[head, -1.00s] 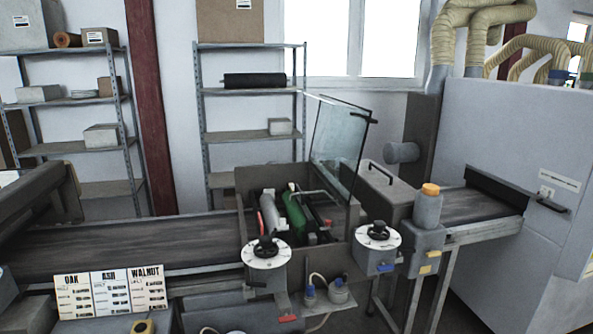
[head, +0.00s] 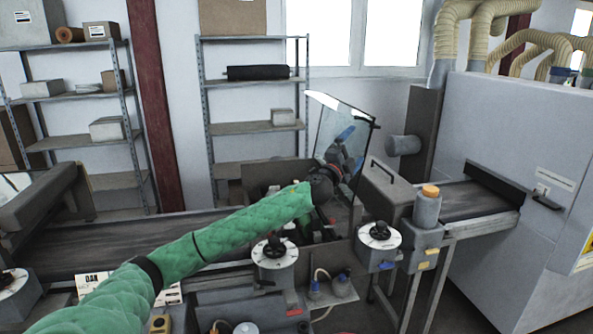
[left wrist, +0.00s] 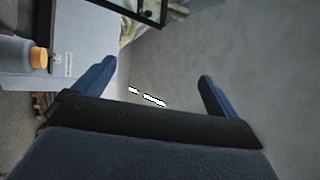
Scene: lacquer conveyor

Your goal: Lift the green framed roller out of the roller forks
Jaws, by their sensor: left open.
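My left arm in its green sleeve reaches across the conveyor to the roller box (head: 341,250). My left gripper (head: 352,148) is above the right side of the box, by the raised glass lid (head: 330,115). Its blue fingers are apart and the left wrist view shows nothing between them (left wrist: 157,72). The green roller and its forks are largely hidden behind my arm in the head view, and the left wrist view does not show them. My right gripper is not in view.
The glass lid stands up close to the gripper. Hand-wheel dials (head: 274,252) (head: 379,236) stand in front of the box. A grey post with an orange cap (head: 428,205) stands to the right. A shelf with a dark roller (head: 257,73) is behind.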

